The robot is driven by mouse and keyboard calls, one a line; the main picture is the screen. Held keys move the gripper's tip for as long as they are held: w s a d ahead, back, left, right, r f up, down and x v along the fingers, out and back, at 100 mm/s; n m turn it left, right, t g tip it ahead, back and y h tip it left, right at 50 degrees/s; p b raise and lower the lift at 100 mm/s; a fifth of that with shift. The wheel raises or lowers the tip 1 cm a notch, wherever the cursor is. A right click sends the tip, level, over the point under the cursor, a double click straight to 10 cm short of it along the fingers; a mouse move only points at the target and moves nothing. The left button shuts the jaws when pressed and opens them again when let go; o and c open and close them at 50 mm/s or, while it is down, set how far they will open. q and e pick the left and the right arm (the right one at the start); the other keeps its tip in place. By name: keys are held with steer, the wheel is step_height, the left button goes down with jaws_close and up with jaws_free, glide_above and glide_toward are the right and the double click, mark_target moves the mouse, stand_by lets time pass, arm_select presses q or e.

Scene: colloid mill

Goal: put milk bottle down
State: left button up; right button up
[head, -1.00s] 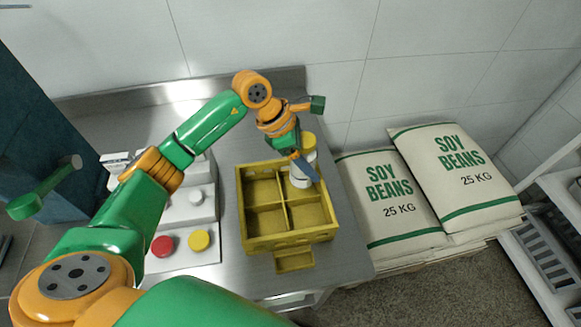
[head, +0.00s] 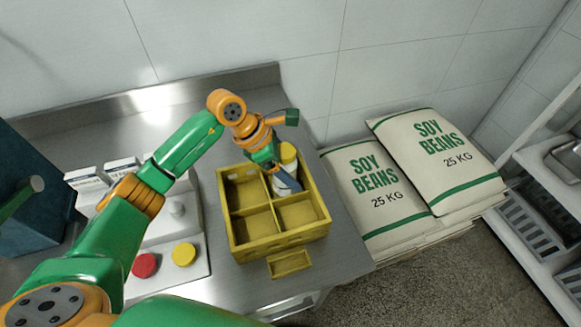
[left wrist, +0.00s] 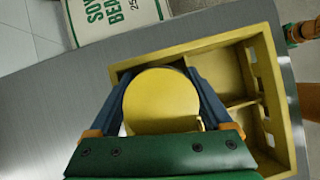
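The milk bottle (head: 285,182), white with a yellow cap, stands about upright in the far right compartment of the yellow crate (head: 283,240). My left gripper (head: 281,177) reaches down over the crate with its blue fingers around the bottle. In the left wrist view the fingers sit against both sides of the yellow cap (left wrist: 160,102), closed on the bottle. The bottle's base is hidden by the crate and fingers, so I cannot tell whether it touches the crate floor. The other compartments look empty. My right gripper is not in view.
The crate stands on a steel table (head: 345,248) near its right edge. A control box with a red button (head: 145,265) and a yellow button (head: 184,254) is to its left. Soy bean sacks (head: 435,165) lie to the right. A wall rises behind.

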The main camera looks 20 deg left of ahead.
arm_select(q)
steer(key=shift+r, duration=0.15)
steer(key=b+v, duration=0.1)
steer(key=v, duration=1.1)
